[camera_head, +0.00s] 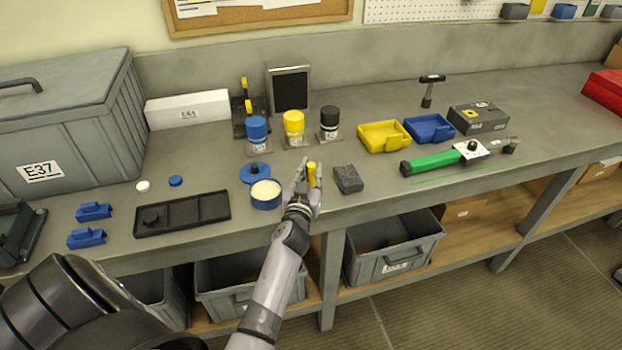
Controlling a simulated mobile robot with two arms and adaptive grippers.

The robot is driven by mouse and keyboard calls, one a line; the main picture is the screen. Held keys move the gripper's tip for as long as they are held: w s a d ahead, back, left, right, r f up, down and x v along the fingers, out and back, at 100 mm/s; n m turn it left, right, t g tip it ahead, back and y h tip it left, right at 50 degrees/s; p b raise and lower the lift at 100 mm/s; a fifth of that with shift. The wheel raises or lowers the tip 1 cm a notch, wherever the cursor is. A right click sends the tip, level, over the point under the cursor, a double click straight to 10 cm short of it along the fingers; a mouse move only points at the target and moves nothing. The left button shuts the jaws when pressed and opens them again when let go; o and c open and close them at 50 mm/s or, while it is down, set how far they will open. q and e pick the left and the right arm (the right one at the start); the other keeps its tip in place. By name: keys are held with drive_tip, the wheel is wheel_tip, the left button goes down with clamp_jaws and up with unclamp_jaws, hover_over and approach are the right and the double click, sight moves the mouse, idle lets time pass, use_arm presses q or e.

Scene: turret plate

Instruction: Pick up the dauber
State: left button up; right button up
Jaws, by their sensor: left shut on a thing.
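My left gripper (308,184) is over the front part of the bench, just right of an open blue tin with pale contents (266,195). Its fingers are shut on a small yellow thing (311,172), which I take to be the dauber. Only its yellow upper part shows between the fingers; the rest is hidden. I cannot tell whether it touches the bench. The tin's blue lid (255,174) lies behind the tin. My right gripper is not in view.
A dark grey block (348,179) lies close right of the gripper. Blue, yellow and black capped bottles (293,128) stand behind. A black tray (182,214) lies left, a green-handled tool (432,163) right. Yellow and blue bins (384,137) stand at the back right.

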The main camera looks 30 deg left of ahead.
use_arm(q)
clamp_jaws()
wheel_tip(320, 180, up, 7)
drive_tip(key=shift+a+p, duration=0.1)
drive_tip(key=shift+p, duration=1.05)
wheel_tip(320, 180, up, 13)
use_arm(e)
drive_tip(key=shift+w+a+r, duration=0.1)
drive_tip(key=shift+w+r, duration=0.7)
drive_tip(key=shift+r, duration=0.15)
use_arm(q)
drive_tip(key=shift+f, duration=0.1)
